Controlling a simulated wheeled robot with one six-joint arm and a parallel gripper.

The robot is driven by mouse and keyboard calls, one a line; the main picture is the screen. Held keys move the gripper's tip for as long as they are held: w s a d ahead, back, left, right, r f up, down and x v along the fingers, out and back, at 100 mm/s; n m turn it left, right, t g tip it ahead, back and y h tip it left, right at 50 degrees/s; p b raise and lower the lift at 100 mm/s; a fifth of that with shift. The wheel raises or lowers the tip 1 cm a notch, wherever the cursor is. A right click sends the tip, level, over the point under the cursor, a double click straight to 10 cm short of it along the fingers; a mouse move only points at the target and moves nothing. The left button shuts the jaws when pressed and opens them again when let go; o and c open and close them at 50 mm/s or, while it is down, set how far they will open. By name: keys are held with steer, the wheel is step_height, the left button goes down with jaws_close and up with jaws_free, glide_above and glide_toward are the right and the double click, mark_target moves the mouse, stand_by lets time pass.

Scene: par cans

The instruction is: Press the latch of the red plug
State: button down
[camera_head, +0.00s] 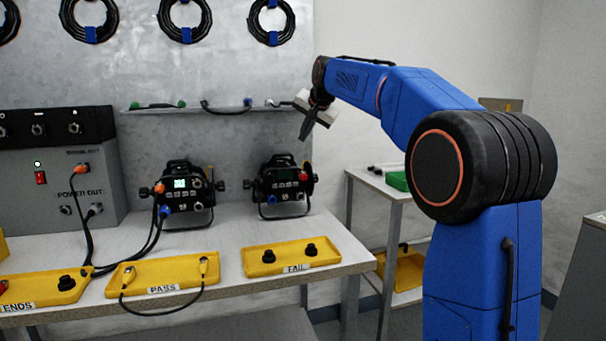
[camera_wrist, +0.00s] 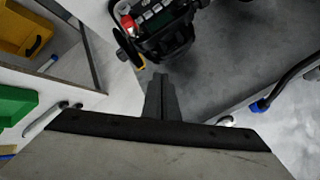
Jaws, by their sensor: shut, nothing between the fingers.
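The red plug (camera_head: 303,176) sits on the face of the right par can (camera_head: 270,185), at its right side. In the wrist view the red plug (camera_wrist: 127,22) shows near the top, beside a small screen on the par can (camera_wrist: 165,32). Its latch is too small to make out. My gripper (camera_head: 303,135) is shut and empty, above and slightly to the right of the right par can, apart from it. In the wrist view my gripper's closed fingers (camera_wrist: 160,80) point toward the par can, below and to the right of the plug.
A second par can (camera_head: 182,195) with orange and blue plugs stands to the left. Yellow trays marked PASS (camera_head: 160,275) and FAIL (camera_head: 290,257) lie along the bench front. A shelf (camera_head: 190,109) runs along the back wall. A side table (camera_head: 378,183) holds a green box.

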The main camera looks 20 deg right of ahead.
glide_above(304, 174)
steer(key=shift+d+f, duration=0.1)
steer(key=shift+f, duration=4.3)
steer(key=shift+f, duration=0.15)
steer(key=shift+f, duration=0.3)
steer(key=shift+f, duration=0.35)
steer(key=shift+r, duration=0.8)
